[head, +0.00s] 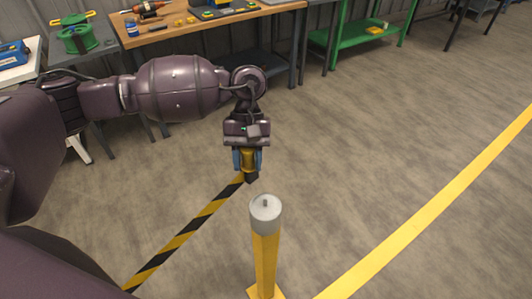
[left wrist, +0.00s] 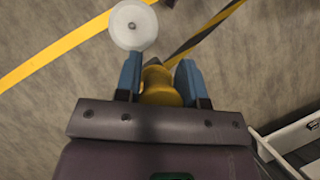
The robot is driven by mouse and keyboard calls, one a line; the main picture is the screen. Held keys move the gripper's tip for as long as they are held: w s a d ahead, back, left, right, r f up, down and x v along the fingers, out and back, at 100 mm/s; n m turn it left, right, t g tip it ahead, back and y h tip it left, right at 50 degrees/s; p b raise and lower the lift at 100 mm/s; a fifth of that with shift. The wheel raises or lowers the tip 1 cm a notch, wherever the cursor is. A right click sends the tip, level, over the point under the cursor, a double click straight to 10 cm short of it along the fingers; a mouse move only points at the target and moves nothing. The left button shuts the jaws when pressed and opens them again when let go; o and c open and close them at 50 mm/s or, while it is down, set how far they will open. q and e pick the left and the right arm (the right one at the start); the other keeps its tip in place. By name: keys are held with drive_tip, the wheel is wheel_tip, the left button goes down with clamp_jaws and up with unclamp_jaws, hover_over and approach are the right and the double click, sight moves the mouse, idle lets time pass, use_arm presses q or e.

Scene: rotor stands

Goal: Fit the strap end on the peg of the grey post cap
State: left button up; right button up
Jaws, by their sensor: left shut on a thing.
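The yellow post (head: 265,265) stands upright and carries a round grey cap (head: 259,216) with a small dark peg (head: 265,202) on top. The cap also shows in the left wrist view (left wrist: 126,38), beyond the left finger. My left gripper (head: 247,162) is shut on the yellow strap end (left wrist: 160,86), between its blue fingers. A dark tip shows below the fingers in the head view. The black-and-yellow strap (head: 190,230) runs to the lower left. In the head view, the strap end appears just above and left of the cap, apart from the peg. The peg is bare.
A wooden workbench (head: 190,28) with tools stands at the back, with a green reel (head: 78,38) on a grey table at the left. A green shelf unit (head: 350,38) stands behind. A yellow line (head: 430,215) crosses the floor at right. The floor around the post is clear.

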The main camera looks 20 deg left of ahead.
use_arm(q)
drive_tip(key=s+d+r+n+t+h+p, duration=0.2)
drive_tip(key=s+d+r+n+h+p, duration=0.1)
drive_tip(key=d+r+n+p, duration=0.2)
drive_tip(key=shift+s+d+r+n+p, duration=0.15)
drive_tip(key=shift+s+d+n+p, duration=0.35)
drive_tip(key=shift+n+p, duration=0.5)
drive_tip(key=shift+w, duration=0.1)
